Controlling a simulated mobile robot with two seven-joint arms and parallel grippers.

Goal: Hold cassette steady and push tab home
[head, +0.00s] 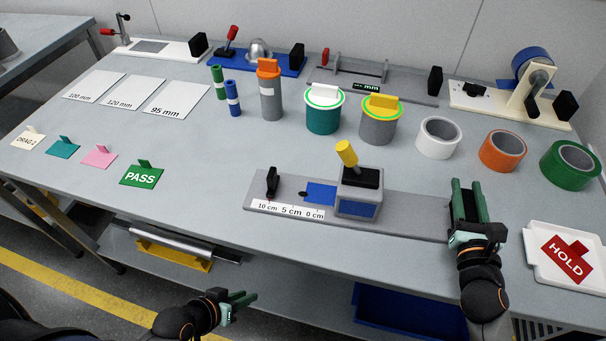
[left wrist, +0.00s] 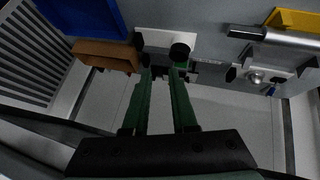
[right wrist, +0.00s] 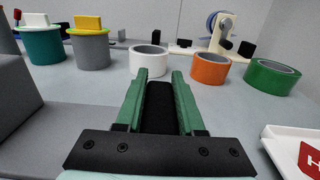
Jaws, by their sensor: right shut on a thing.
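A long grey base (head: 405,214) lies near the table's front edge. It carries a printed centimetre scale (head: 290,211), a flat blue piece (head: 321,194) and a grey, blue-faced block (head: 358,208) with a yellow knob (head: 346,152). Which part is the cassette and which the tab, I cannot tell. My right gripper (head: 466,188) is at the base's right end. Its fingers are shut on a black block (right wrist: 160,106), seen between them in the right wrist view. My left gripper (head: 243,299) is open and empty, low in front of the table. In the left wrist view its fingers (left wrist: 164,72) stand apart.
Behind the base stand canisters with coloured tabs (head: 323,115) and white (head: 438,138), orange (head: 502,151) and green (head: 570,166) rolls. A white tray (head: 538,231) with a HOLD sign is right of my right gripper. A PASS card (head: 141,175) lies left; table between is clear.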

